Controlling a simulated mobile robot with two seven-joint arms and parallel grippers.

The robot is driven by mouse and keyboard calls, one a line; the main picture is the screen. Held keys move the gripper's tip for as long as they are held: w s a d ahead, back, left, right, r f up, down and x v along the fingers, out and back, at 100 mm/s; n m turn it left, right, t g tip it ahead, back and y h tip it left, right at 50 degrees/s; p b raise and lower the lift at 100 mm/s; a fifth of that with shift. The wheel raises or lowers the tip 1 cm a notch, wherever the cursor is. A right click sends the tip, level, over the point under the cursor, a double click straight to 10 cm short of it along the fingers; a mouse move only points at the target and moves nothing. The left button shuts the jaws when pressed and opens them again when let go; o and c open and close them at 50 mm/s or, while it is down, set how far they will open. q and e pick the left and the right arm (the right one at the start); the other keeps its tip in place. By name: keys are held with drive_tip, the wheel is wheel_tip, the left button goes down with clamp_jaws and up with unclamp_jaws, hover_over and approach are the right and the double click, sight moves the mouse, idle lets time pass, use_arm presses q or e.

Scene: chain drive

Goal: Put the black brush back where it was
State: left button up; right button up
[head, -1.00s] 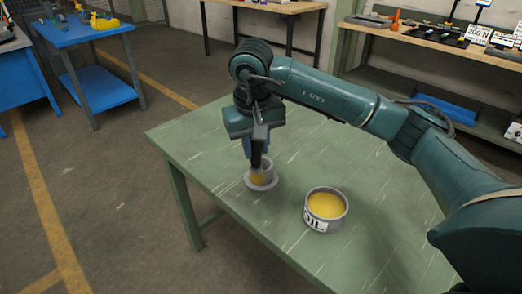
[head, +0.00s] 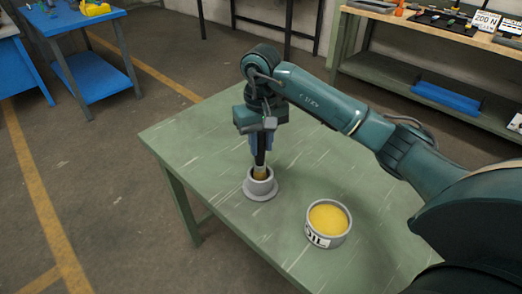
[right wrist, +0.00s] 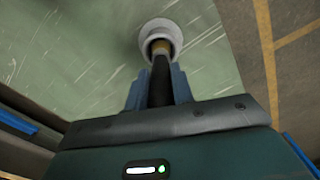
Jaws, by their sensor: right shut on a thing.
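The black brush (head: 260,157) is upright in my right gripper (head: 261,145), handle up and yellowish end down. Its lower end is at the mouth of a grey round holder (head: 262,188) with a wide flange, standing on the green table. In the right wrist view the brush (right wrist: 160,80) runs from between the fingers of the right gripper (right wrist: 158,92) to the opening of the holder (right wrist: 158,30). How deep the tip sits is hidden by the holder's wall. My left gripper is in neither view.
A grey oil can (head: 328,223) with yellow contents stands on the green table (head: 205,150), right of the holder. The table's left part is clear. A blue table (head: 85,68) is at the far left and a wooden shelf bench (head: 430,35) at the back right.

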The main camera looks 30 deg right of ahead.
sight(261, 165)
drive_tip(key=shift+f, duration=1.55)
drive_tip(key=o, duration=1)
wheel_tip(261, 165, up, 12)
drive_tip(key=shift+r, duration=0.2)
